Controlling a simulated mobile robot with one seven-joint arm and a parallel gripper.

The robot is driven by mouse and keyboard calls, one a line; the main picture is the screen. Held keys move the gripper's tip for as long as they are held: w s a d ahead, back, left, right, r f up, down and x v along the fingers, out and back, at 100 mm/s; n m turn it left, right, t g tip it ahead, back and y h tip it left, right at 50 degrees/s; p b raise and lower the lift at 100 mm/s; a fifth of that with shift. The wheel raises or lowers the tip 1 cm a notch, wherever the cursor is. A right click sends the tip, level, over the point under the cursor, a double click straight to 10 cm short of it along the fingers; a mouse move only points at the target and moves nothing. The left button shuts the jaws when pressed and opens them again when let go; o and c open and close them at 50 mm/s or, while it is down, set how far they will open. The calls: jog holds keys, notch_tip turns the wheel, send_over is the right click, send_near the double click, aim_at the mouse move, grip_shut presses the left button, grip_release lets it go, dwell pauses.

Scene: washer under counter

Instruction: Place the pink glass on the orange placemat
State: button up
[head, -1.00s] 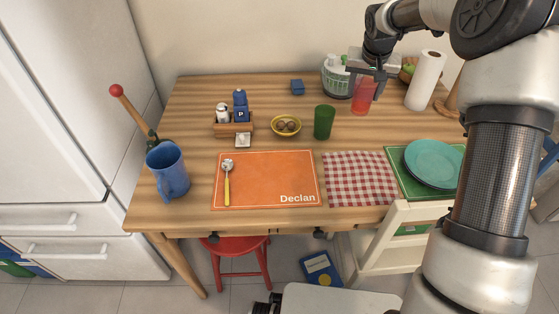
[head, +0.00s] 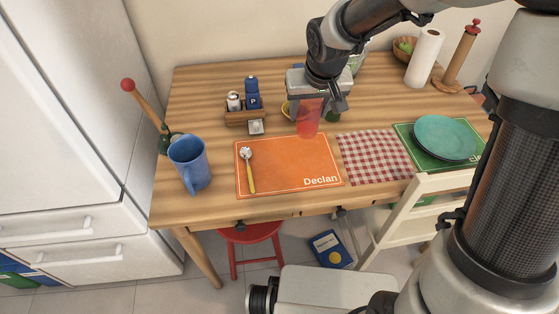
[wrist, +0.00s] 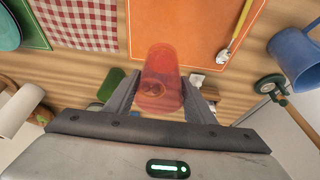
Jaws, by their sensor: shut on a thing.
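The pink glass (head: 309,118) is a see-through reddish tumbler. My gripper (head: 318,100) is shut on it, with a finger on either side in the wrist view, where the glass (wrist: 162,78) looks upright. In the head view the glass shows at the back right edge of the orange placemat (head: 285,178); whether it touches anything below is hard to tell. The placemat is marked "Declan" and holds a spoon (head: 250,172) with a yellow handle on its left. The placemat also shows in the wrist view (wrist: 190,25).
A blue mug (head: 190,165) stands left of the placemat. A condiment caddy (head: 240,118) is behind it. A checked cloth (head: 375,155) and a teal plate (head: 445,138) lie to the right. The green cup (head: 333,116) and yellow bowl (head: 286,108) are partly hidden by my gripper.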

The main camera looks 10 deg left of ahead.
jog(key=shift+s+a+f, duration=0.15)
jog(key=shift+s+f, duration=0.05)
jog(key=shift+s, duration=0.1)
notch_tip(320, 180, down, 10)
jog(key=b, duration=0.3)
jog(key=shift+r+b, duration=0.15)
jog(key=shift+b, duration=0.2)
jog(key=o, duration=1.2)
jog(key=shift+s+r, duration=0.1)
jog(key=shift+r, duration=0.2)
jog(key=p+v, duration=0.4)
jog(key=v, duration=0.7)
jog(key=shift+s+p, duration=0.2)
jog(key=shift+p, duration=0.15)
